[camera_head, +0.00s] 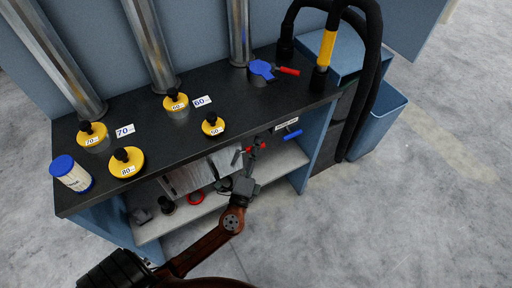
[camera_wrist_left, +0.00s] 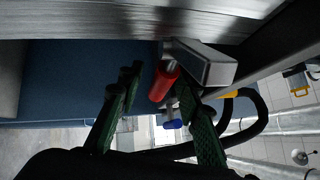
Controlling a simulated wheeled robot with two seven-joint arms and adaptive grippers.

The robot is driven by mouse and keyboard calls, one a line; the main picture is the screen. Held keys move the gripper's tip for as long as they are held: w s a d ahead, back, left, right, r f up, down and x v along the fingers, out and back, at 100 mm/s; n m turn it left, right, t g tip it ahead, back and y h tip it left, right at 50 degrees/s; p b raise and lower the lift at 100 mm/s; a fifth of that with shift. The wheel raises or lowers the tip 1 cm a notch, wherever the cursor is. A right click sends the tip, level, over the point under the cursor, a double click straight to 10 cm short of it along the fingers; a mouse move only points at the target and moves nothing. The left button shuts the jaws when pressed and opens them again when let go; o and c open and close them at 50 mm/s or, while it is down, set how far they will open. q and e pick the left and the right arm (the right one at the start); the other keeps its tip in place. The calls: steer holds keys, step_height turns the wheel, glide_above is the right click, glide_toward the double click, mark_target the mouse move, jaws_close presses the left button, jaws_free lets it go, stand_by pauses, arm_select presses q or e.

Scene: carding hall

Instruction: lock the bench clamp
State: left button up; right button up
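The bench clamp appears to be the small mechanism with a red handle (camera_head: 257,147) at the front edge of the dark bench top (camera_head: 235,113). A blue handle (camera_head: 292,134) sits just right of it, under a small white label. My left gripper (camera_head: 247,169) is just below and in front of the red handle. In the left wrist view its green-padded fingers (camera_wrist_left: 160,112) are spread apart. The red handle (camera_wrist_left: 163,82) shows between and beyond them, beside a grey block (camera_wrist_left: 205,65); I cannot tell whether they touch. The blue handle (camera_wrist_left: 173,124) shows lower. My right gripper is not in view.
Several yellow-topped weights, such as one by the front edge (camera_head: 213,125), and a blue-lidded jar (camera_head: 71,173) stand on the bench. A blue-topped piece with a red lever (camera_head: 287,71) is farther back. The lower shelf (camera_head: 281,158) holds small items. Black hoses and a blue bin (camera_head: 376,125) stand right.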

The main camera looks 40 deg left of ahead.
arm_select(q)
steer(key=v, duration=1.2)
